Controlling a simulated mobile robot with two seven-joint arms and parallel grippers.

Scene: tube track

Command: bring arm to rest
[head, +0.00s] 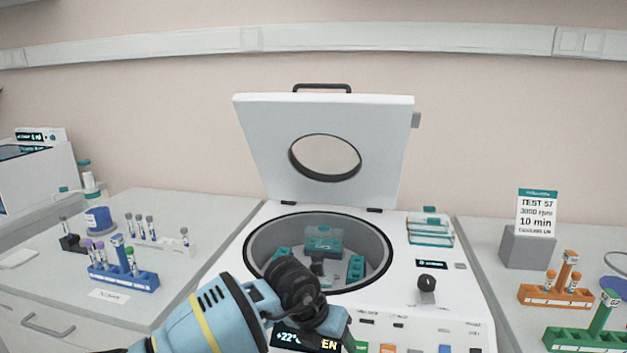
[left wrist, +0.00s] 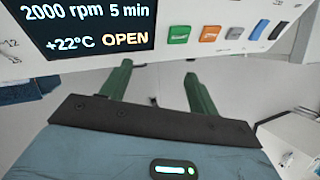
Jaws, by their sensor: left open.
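My left arm (head: 205,318), light blue with a black wrist joint, comes in from the lower left in the head view. Its left gripper (head: 340,328) hangs in front of the centrifuge's front panel, partly cut off by the frame edge. In the left wrist view the gripper's two green fingers (left wrist: 158,80) are spread apart with nothing between them, below the panel. The right gripper is not in view.
The white centrifuge (head: 395,300) has its lid (head: 250,130) raised; teal holders show in its bowl. Its display (left wrist: 88,28) reads 2000 rpm, 5 min, OPEN. Blue (head: 125,279), orange (head: 556,295) and green (head: 585,341) racks stand on the side counters.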

